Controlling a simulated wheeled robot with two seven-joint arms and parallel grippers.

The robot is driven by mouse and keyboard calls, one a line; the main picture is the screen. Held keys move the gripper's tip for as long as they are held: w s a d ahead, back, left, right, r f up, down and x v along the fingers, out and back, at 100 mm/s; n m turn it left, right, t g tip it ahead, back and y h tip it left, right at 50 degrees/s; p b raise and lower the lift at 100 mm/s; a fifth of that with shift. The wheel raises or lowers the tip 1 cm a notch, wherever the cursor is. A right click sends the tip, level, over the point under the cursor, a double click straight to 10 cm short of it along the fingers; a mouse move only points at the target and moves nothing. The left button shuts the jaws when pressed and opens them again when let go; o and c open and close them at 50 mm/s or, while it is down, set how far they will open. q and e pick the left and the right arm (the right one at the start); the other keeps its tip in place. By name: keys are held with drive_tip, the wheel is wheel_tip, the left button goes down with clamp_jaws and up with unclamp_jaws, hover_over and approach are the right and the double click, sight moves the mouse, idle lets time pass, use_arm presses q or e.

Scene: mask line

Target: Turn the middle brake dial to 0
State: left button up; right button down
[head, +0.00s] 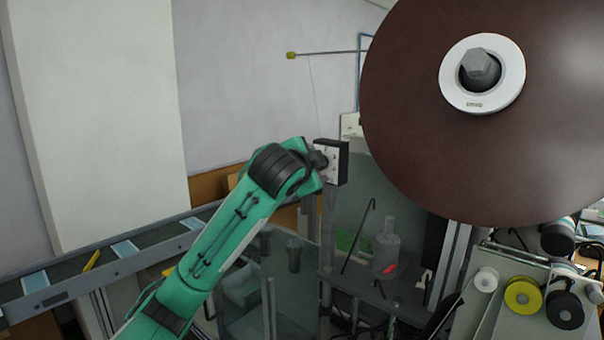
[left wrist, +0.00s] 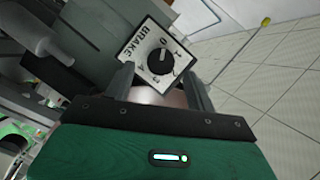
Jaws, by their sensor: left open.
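A dial box with a black side and pale face (head: 331,165) stands on a post near the middle of the head view. In the left wrist view its white plate (left wrist: 142,52) carries lettering, a 0 and other marks around a round black knob (left wrist: 160,62). I cannot tell which mark the knob points to. My left gripper (head: 318,160) is at the box in the head view. In the left wrist view its two open fingers (left wrist: 159,73) stand either side of the knob's lower part; contact is unclear. Only one dial is clearly seen. My right gripper is not in view.
A large brown reel (head: 420,100) fills the upper right. A thin rod with a yellow tip (head: 291,55) juts out above the box. A conveyor rail (head: 60,290) runs at lower left. Rollers (head: 523,295) sit at lower right.

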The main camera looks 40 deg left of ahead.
use_arm(q)
drive_tip(key=b+v, duration=0.3)
drive_tip(key=v, duration=0.7)
drive_tip(key=shift+s, duration=0.15)
